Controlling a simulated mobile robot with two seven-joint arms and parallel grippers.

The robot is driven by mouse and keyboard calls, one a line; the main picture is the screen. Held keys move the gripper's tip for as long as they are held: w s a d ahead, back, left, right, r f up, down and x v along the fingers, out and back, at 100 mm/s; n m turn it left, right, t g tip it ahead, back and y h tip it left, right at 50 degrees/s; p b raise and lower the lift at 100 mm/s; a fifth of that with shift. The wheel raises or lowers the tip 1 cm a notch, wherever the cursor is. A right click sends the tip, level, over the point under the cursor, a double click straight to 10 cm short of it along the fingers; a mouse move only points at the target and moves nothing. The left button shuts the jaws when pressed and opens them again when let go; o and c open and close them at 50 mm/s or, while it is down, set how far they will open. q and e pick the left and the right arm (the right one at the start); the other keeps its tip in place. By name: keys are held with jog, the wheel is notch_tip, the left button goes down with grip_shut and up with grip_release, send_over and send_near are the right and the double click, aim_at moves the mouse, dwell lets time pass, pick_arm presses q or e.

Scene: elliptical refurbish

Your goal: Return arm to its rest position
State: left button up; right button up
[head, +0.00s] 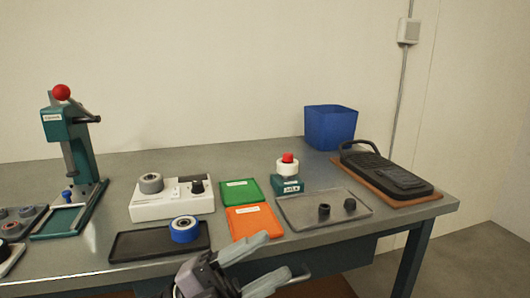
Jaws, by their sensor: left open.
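My left gripper (278,253) shows at the bottom middle of the head view, at the front edge of the workbench. Its two grey fingers are spread apart with nothing visible between them. They point right and away from me, in front of the orange mat (250,221). I cannot tell its exact height against the bench top. Most of the left arm is below the picture. My right arm and gripper do not show.
The metal bench (240,160) holds a black tray (140,243) with a blue-rimmed roll (184,229), a white device (172,206), a green press (72,140), a green mat (240,190), a grey tray (295,212) with two dark knobs, a blue bin (331,126) and a black case (388,175).

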pick_arm(q)
jog(key=w+a+f+n+t+y, duration=0.3)
jog(key=a+f+n+t+y, duration=0.45)
jog(key=n+t, duration=0.55)
jog(key=s+a+f+n+g+y, duration=0.2)
jog(key=a+f+n+y, duration=0.3)
jog(key=f, duration=0.4)
jog(key=s+a+f+n+g+y, duration=0.1)
jog(key=s+a+f+n+y, duration=0.2)
jog(key=f+n+y, duration=0.4)
jog(key=s+a+f+n+g, duration=0.25)
jog(key=s+f+g, duration=0.25)
jog(key=s+f, duration=0.45)
notch_tip(320, 180, up, 8)
jog(key=a+y+p, duration=0.1)
jog(key=p, duration=1.1)
jog(key=shift+s+a+m+p, duration=0.35)
jog(key=shift+s+m, duration=0.1)
jog(key=shift+f, duration=0.15)
